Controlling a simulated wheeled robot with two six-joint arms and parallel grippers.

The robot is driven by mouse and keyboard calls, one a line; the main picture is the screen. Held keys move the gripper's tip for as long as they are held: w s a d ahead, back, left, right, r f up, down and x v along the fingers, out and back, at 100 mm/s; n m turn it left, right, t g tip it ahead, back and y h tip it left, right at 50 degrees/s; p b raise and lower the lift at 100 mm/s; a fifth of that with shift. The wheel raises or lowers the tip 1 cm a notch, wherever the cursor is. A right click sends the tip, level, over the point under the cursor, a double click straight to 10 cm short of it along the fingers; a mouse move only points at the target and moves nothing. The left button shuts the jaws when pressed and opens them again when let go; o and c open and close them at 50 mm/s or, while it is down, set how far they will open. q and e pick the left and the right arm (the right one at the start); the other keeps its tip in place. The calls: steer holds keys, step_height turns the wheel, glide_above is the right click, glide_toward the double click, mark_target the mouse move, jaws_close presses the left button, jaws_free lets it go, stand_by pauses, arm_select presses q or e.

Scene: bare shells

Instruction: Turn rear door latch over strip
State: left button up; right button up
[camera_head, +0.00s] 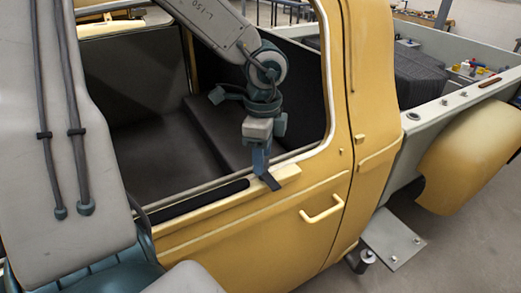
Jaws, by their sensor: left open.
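A yellow vehicle door (250,240) with an open window fills the middle of the view. A black strip (205,199) lies along its sill. A pale yellow raised block (286,174) sits on the sill at the strip's rear end. A small dark flat piece (270,182) lies against this block; I cannot tell whether it is the latch or part of my finger. My left gripper (262,165) points down at the sill just behind the strip, beside the block. It is open, but its fingers overlap in this view. Whether it touches the dark piece is unclear. My right gripper is out of view.
The window frame and rear pillar (362,90) stand close to the right of my left gripper. A yellow handle (322,210) sticks out lower on the door. A grey step plate (393,238) and a yellow fender (470,155) are at the right. The cab interior is largely empty.

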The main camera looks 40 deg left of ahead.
arm_select(q)
steer(key=shift+d+f, duration=0.15)
steer(key=shift+s+d, duration=0.3)
steer(key=shift+s, duration=0.05)
steer(key=shift+w+a, duration=0.1)
steer(key=shift+a, duration=0.05)
steer(key=c, duration=1)
steer(key=m, duration=0.4)
steer(key=shift+m, duration=0.3)
steer(key=m, duration=0.4)
steer(key=shift+m, duration=0.3)
steer(key=m, duration=0.4)
steer(key=shift+m, duration=0.3)
steer(key=m, duration=0.4)
steer(key=shift+m, duration=0.3)
